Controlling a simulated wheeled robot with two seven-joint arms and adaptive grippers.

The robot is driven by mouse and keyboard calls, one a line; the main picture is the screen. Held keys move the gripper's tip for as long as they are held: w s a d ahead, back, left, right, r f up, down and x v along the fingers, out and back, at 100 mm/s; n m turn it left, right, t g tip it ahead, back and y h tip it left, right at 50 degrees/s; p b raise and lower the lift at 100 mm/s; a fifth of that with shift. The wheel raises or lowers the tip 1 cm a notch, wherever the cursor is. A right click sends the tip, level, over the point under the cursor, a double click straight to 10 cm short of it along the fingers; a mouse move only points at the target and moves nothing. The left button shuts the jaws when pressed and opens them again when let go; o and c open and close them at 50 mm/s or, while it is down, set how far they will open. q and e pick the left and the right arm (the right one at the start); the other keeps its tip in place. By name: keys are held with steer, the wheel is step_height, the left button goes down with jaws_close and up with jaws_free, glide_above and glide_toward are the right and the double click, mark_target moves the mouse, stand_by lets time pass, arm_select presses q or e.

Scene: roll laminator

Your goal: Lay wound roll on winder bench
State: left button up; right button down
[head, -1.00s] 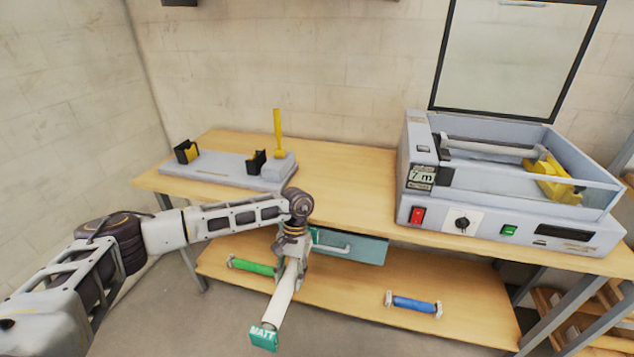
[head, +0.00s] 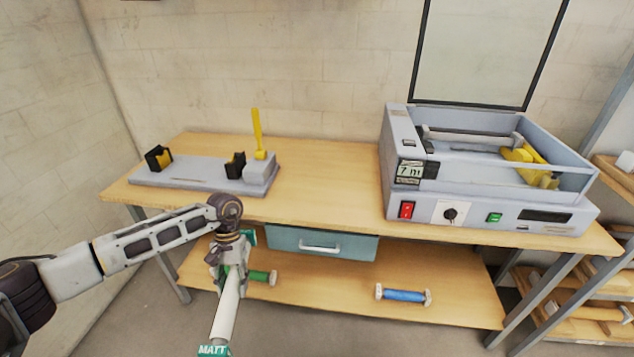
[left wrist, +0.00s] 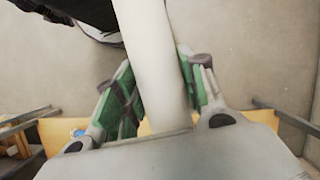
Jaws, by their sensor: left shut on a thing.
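The wound roll (head: 224,312) is a white tube with a green end marked MATT. My left gripper (head: 230,272) is shut on it, in front of the bench, and holds it tilted down toward the front. In the left wrist view the roll (left wrist: 155,60) runs between green-padded fingers (left wrist: 160,85). No roll lies on the cradles. My right gripper is not in view.
The laminator (head: 480,205) fills the bench's right side. Bench top between it and the winder is clear. A teal drawer (head: 350,245) hangs beneath. Green (head: 262,276) and blue (head: 403,295) rolls lie on the lower shelf (head: 330,300). A rack (head: 590,310) stands at the right.

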arm_select(q)
steer(key=shift+a+r, duration=0.1)
steer(key=shift+a, duration=0.35)
steer(key=shift+s+a, duration=0.2)
steer(key=shift+s+f, duration=0.1)
steer(key=shift+f, duration=0.25)
steer(key=shift+s+d+f, duration=0.25)
steer(key=shift+s+d, duration=0.1)
steer(key=shift+d, duration=0.2)
steer(key=shift+s+d+f, duration=0.2)
steer(key=shift+s+d, duration=0.1)
steer(key=shift+d, duration=0.55)
steer(key=d+r+m, duration=0.1)
steer(key=d+r, duration=0.2)
steer(key=d, duration=0.4)
steer(key=d+r+m, duration=0.1)
steer(key=d+r, duration=0.2)
steer(key=d, duration=0.4)
steer(key=w+d+r+n+t+h, duration=0.1)
steer(key=d+r+n+h, duration=0.1)
steer(key=r+n, duration=0.4)
steer(key=w+d+r+n+t+h, duration=0.2)
steer(key=r+n, duration=0.3)
steer(key=n, duration=0.5)
steer(key=shift+d+r+n+p, duration=0.3)
steer(key=shift+d+r+n, duration=0.1)
steer(key=shift+d, duration=0.15)
